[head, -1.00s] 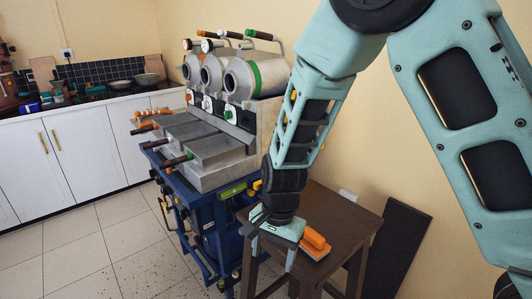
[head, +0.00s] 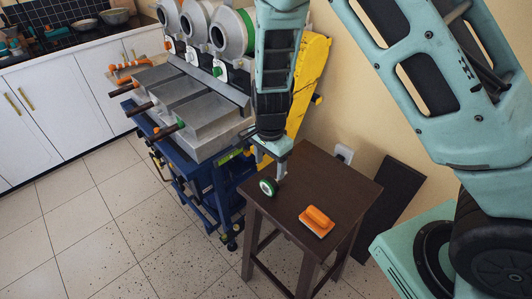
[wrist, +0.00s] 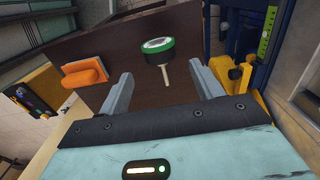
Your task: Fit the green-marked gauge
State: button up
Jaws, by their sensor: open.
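The green-marked gauge (head: 268,187) is a small round piece with a green rim and a pale face, on the dark stool near its left corner. In the wrist view the gauge (wrist: 158,47) shows a pale stem pointing back between my fingers. My gripper (head: 268,165) is open and points down just above and behind it. In the wrist view my gripper (wrist: 161,88) has nothing between its fingers that I can see held. The machine (head: 205,140) stands behind, left of the stool, with three drums; the right drum (head: 230,32) carries a green band.
An orange handled block (head: 316,222) lies on the stool (head: 335,180), right of the gauge. A yellow panel (head: 310,80) stands behind my arm, and a dark board (head: 392,200) leans by the wall. The tiled floor at front left is clear.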

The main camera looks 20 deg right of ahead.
aim_at(270, 180)
notch_tip(270, 180, down, 8)
jog(key=b, duration=0.8)
jog(key=shift+c, duration=0.3)
jog(key=shift+r, duration=0.2)
jog(key=c, duration=0.8)
notch_tip(270, 180, up, 5)
jog(key=p, duration=0.5)
